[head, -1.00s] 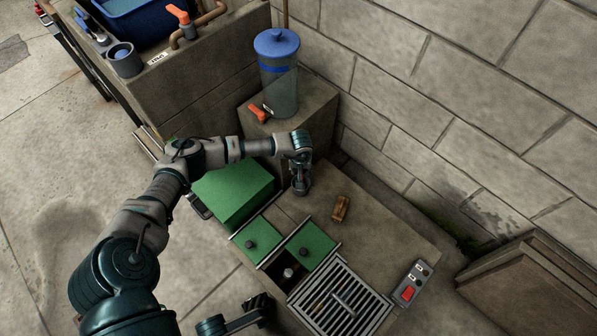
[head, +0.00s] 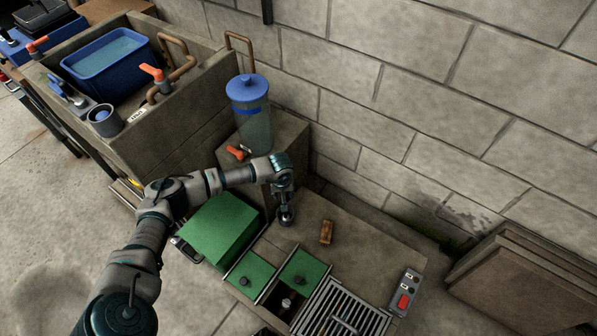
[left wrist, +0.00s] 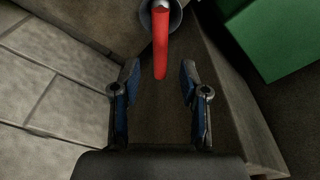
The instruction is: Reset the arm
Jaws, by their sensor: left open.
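My left arm comes in from the left in the head view. Its gripper (head: 285,217) points down over the concrete slab (head: 360,250), left of a small brown block (head: 326,232) and apart from it. In the left wrist view the two fingers of this gripper (left wrist: 158,85) are spread, with nothing between the tips. A red handle on a grey round fitting (left wrist: 160,42) shows ahead of the fingers. My right gripper cannot be made out in the current views.
A green box (head: 217,232) stands left of the gripper. Green hatches (head: 303,271), a metal grate (head: 345,312) and a red-button panel (head: 404,296) lie in front. Behind are a blue-lidded canister (head: 252,120), a sink with a blue tub (head: 100,70) and the block wall (head: 450,90).

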